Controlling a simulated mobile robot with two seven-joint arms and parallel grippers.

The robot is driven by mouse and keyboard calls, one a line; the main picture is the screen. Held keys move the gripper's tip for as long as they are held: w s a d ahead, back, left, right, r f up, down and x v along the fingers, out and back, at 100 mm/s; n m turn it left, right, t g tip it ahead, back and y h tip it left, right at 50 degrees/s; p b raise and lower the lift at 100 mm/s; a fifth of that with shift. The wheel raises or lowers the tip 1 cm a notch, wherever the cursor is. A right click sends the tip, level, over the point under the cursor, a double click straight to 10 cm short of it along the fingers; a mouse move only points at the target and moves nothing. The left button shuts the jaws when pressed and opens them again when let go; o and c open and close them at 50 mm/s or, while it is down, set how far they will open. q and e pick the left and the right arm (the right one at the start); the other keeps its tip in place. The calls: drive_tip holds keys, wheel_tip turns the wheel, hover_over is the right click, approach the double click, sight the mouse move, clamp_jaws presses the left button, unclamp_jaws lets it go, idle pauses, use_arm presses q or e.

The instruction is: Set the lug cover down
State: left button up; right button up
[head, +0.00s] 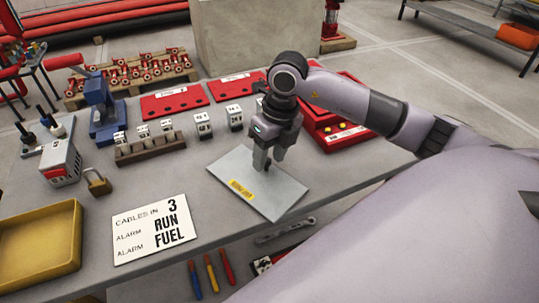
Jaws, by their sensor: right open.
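A flat grey plate with a yellow label, which looks like the lug cover (228,165), lies on the grey table near its front edge. It appears to lie flat; I cannot tell whether anything is under it. My right gripper (269,158) points down over the middle of the plate. Its fingers are apart, around or just above a small dark knob on the plate; I cannot tell whether they touch it. My left gripper is not in view.
A white sign (151,229) with cable and alarm text lies left of the plate. Behind are a brown rack (150,151) of small labelled blocks, red panels (172,102) and a red box (340,136). A brass padlock (98,182) and yellow tray (40,243) are at left.

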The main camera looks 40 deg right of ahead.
wheel_tip(320, 180, up, 11)
drive_tip(key=s+d, duration=0.1)
drive_tip(key=shift+d+r, duration=0.2)
drive_tip(key=shift+d, duration=0.05)
idle(0.5)
